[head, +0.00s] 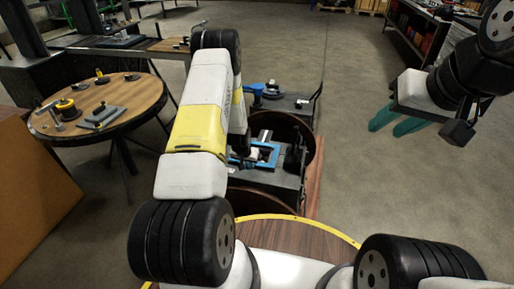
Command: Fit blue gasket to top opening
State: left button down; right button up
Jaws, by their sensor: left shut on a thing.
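The blue gasket (266,154) is a flat, squared blue frame at the middle of the head view, over a dark engine block (262,176). My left arm reaches up and bends down to it. My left gripper (243,150) is mostly hidden behind my own arm and is shut on the gasket near its left side. I cannot tell whether the gasket touches the block or hangs just above it; the top opening is not clear. My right gripper (397,122), with green fingers, is open and empty over bare floor at the right.
A round wooden table (130,98) with tools and small parts stands at the left. Another dark unit with a blue part (266,90) lies behind the block. A brown curved wall (313,150) borders the block.

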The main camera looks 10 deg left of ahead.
pick_arm(q)
jog(key=shift+f, duration=0.65)
dwell(0.4)
jog(key=c, duration=1.2)
grip_release()
jog(key=v, duration=0.7)
jog(key=shift+s+r, duration=0.15)
jog(key=shift+r, duration=0.25)
